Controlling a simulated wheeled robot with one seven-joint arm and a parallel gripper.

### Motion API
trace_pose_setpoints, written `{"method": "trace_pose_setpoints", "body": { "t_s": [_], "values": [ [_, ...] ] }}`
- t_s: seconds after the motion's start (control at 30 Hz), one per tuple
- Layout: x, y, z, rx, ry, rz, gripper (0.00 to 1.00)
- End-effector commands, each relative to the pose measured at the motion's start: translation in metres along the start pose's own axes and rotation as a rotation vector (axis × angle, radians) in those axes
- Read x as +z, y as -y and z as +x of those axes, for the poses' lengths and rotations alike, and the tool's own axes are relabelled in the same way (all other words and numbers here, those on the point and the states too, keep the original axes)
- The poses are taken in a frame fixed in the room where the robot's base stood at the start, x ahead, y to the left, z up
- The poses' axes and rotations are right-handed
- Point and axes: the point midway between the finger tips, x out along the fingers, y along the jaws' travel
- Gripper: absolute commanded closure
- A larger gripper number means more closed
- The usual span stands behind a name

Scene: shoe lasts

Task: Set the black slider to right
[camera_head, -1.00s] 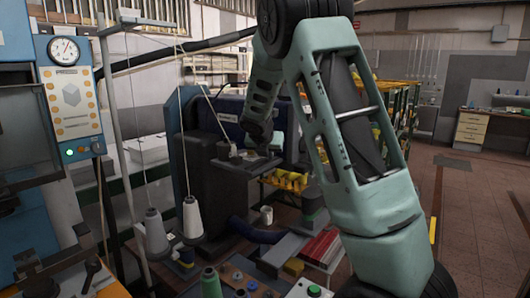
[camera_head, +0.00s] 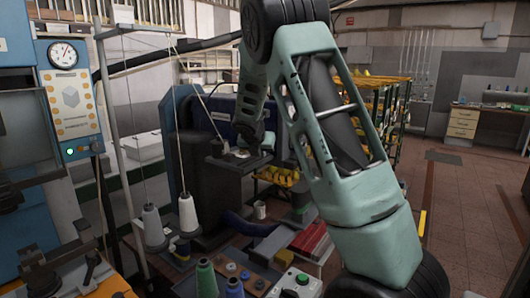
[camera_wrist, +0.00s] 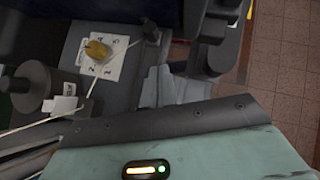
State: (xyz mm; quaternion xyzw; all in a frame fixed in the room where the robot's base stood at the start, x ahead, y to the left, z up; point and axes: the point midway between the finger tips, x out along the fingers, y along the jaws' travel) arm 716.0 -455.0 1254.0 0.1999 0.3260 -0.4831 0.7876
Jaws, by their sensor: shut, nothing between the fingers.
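My gripper (camera_head: 241,151) is small and dark at the end of my teal arm in the head view. It is over the dark machine's small worktable, and its fingers are shut and empty. In the wrist view, a white card (camera_wrist: 113,44) with printed numbers lies on this grey table, with a yellow knob-like piece (camera_wrist: 96,49) on it. A small black block (camera_wrist: 151,33) stands just right of the card. I cannot tell whether it is the black slider; no slider is clearly made out. My teal wrist housing fills the wrist view's bottom.
White thread cones (camera_head: 189,215) stand left of the machine. A blue machine with a gauge (camera_head: 63,55) stands at the left. Open tiled floor (camera_head: 470,205) lies to the right.

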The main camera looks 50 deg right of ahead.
Motion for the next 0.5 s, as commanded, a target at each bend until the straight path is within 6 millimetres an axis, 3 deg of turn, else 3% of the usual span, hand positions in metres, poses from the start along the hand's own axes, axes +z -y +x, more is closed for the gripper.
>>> {"method": "trace_pose_setpoints", "body": {
  "t_s": [0.5],
  "values": [
    [-0.001, -0.001, -0.082, 0.005, 0.000, 0.000, 1.00]
  ]
}}
